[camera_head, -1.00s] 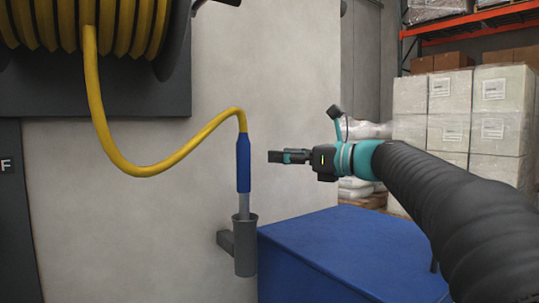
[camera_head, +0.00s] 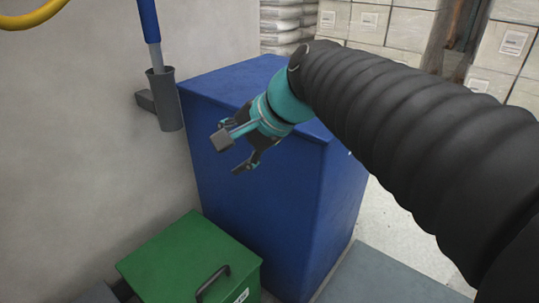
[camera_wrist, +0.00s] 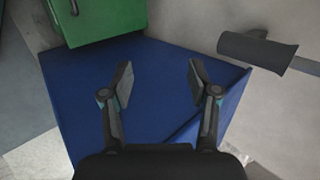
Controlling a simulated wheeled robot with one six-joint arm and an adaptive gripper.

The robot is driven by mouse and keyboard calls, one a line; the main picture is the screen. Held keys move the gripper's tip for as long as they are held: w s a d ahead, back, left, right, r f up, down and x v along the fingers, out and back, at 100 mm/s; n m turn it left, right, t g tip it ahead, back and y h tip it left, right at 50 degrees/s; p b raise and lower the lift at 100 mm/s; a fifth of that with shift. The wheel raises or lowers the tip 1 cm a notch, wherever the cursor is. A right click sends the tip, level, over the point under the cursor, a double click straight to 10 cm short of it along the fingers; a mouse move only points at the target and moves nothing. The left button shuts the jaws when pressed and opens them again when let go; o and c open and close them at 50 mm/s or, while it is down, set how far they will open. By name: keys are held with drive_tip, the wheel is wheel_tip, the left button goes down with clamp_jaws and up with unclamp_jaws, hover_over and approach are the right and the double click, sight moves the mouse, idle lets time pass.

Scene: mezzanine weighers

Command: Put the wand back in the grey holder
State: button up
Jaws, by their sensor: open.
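The wand (camera_head: 149,22) has a blue handle and a grey tube, with a yellow hose at its top. It stands nearly upright with its lower tube inside the grey holder (camera_head: 168,108), a cup on a wall bracket. The holder also shows in the wrist view (camera_wrist: 258,52), at upper right, with a bit of pale tube at its right end. My gripper (camera_head: 232,154) is open and empty, to the right of and below the holder, in front of the blue cabinet. Its two fingers also show apart in the wrist view (camera_wrist: 160,82).
The blue cabinet (camera_head: 265,220) stands beside the holder, close to my gripper. A green bin (camera_head: 180,265) with a black handle is at lower left. The wall (camera_head: 80,130) is behind the holder. Wrapped pallets (camera_head: 375,20) stand at the back.

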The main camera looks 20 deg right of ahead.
drive_tip(key=s+d+f+n+h, duration=0.5)
drive_tip(key=s+d+f+n, duration=0.3)
drive_tip(key=s+f+n, duration=0.2)
wheel_tip(320, 180, down, 3)
drive_tip(key=shift+s+f+n+g+h, duration=0.2)
drive_tip(key=shift+s+n+g+h, duration=0.15)
drive_tip(key=shift+s, duration=0.7)
drive_tip(key=c, duration=0.3)
drive_tip(key=shift+a, duration=0.15)
drive_tip(key=shift+c, duration=0.3)
